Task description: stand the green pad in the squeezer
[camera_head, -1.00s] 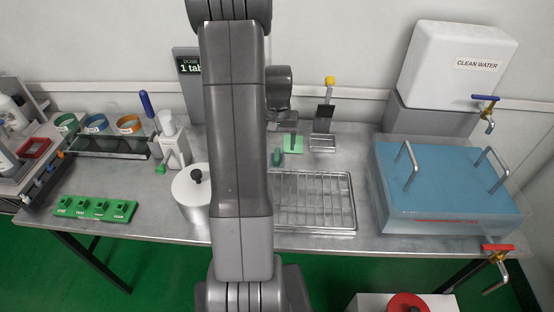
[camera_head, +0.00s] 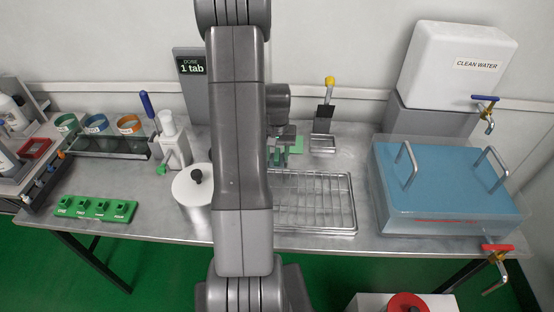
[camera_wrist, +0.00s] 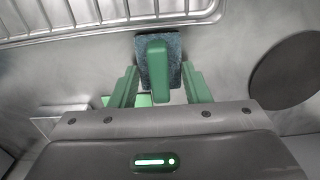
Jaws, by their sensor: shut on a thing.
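The green pad (camera_wrist: 158,65) shows in the wrist view as a green grip block on a dark grey-blue slab. My gripper (camera_wrist: 160,84) has a green finger on each side of it and is shut on it. In the head view my gripper (camera_head: 283,143) is behind the wire rack, partly covered by my arm, and the pad cannot be made out there. What looks like the squeezer (camera_head: 324,117) is a metal stand with a dark block and a yellow-knobbed lever, just right of my gripper.
A green mat (camera_head: 297,147) lies under my gripper. The wire rack (camera_head: 315,230) is in front, a white lidded pot (camera_head: 191,197) to the left. A white device (camera_head: 173,143) stands behind the pot. A blue-lidded tank (camera_head: 445,178) fills the right side.

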